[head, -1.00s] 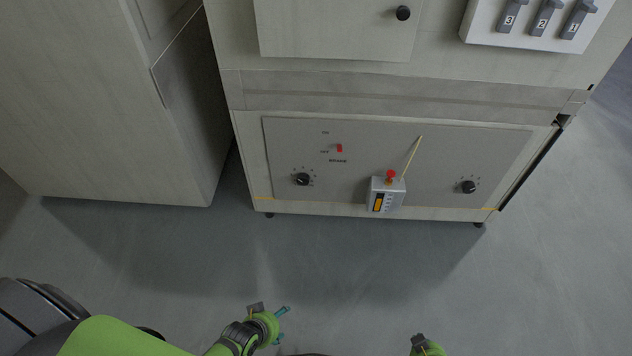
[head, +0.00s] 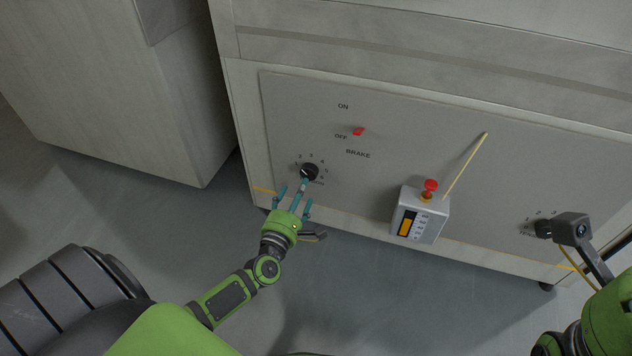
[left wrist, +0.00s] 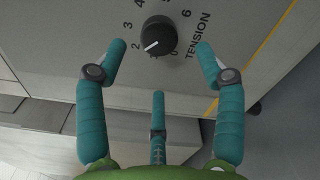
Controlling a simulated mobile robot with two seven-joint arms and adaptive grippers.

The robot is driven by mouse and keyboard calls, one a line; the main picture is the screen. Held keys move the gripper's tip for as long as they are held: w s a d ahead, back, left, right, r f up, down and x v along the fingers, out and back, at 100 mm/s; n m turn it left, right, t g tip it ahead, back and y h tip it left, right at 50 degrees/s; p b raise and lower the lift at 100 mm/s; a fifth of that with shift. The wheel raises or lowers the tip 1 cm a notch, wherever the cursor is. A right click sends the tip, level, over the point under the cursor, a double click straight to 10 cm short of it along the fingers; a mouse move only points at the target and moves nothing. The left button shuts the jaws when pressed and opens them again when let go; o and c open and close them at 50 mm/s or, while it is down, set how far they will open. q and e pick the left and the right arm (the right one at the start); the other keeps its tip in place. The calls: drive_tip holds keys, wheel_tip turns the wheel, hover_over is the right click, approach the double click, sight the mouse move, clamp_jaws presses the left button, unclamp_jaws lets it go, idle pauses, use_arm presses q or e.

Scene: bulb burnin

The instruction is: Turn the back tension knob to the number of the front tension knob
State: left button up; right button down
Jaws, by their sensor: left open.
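The left tension knob (head: 310,172) is a round black dial low on the grey panel. In the left wrist view this knob (left wrist: 158,36) has a white pointer aimed down-left, close to the 2. My left gripper (head: 294,192) is open in front of it. Its teal fingers spread around the knob in the left wrist view (left wrist: 160,60), with no clear contact. The right tension knob (head: 543,229) is at the panel's right end, partly covered by a dark part of my right arm. Its pointer cannot be read. My right arm's green end is at the lower right; its fingers do not show.
A red brake switch (head: 359,131) sits above the left knob. A grey box with a red button (head: 430,186) and a thin yellowish rod (head: 466,165) stick out between the knobs. A pale cabinet (head: 110,90) stands at the left. The floor in front is clear.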

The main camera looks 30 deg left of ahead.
sight(307, 175)
use_arm(q)
drive_tip(key=shift+b+x, duration=0.85)
drive_tip(key=shift+x, duration=2.3)
drive_tip(key=c, duration=1.1)
